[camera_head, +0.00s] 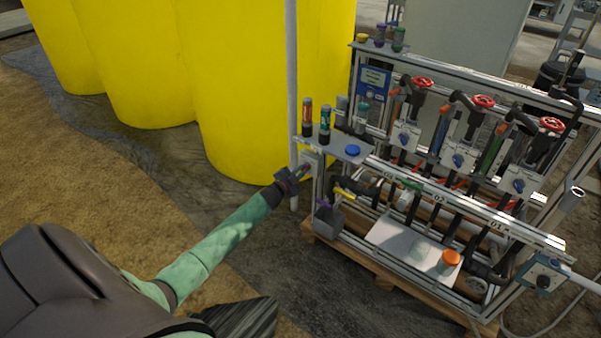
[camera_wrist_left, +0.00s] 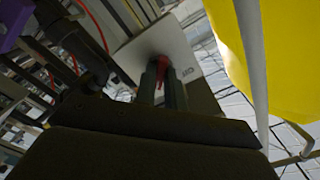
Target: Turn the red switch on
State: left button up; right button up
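The red switch (camera_wrist_left: 162,68) shows in the left wrist view on the pale face of a box (camera_wrist_left: 178,45) with lettering on it. My left gripper (camera_wrist_left: 162,88) is at the switch, its two fingers close together with the red handle between their tips. Part of the handle is hidden by the fingers. In the head view my left gripper (camera_head: 301,173) reaches the grey box (camera_head: 311,160) at the left end of the skid. The switch itself is mostly hidden there. My right gripper is in neither view.
The skid frame (camera_head: 480,215) with pipes, red-wheeled valves and blue knobs stands right of the gripper. A shelf (camera_head: 333,147) with small bottles is just above it. Yellow tanks (camera_head: 240,90) and a white upright pipe (camera_head: 292,90) stand behind. Floor at left is clear.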

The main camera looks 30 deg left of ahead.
pick_arm(q)
jog(key=o, duration=0.4)
jog(key=shift+f, duration=0.1)
jog(key=shift+c, duration=0.2)
jog(key=shift+o, duration=0.2)
jog(key=s, duration=0.7)
jog(key=shift+s+a, duration=0.3)
jog(key=shift+s, duration=0.1)
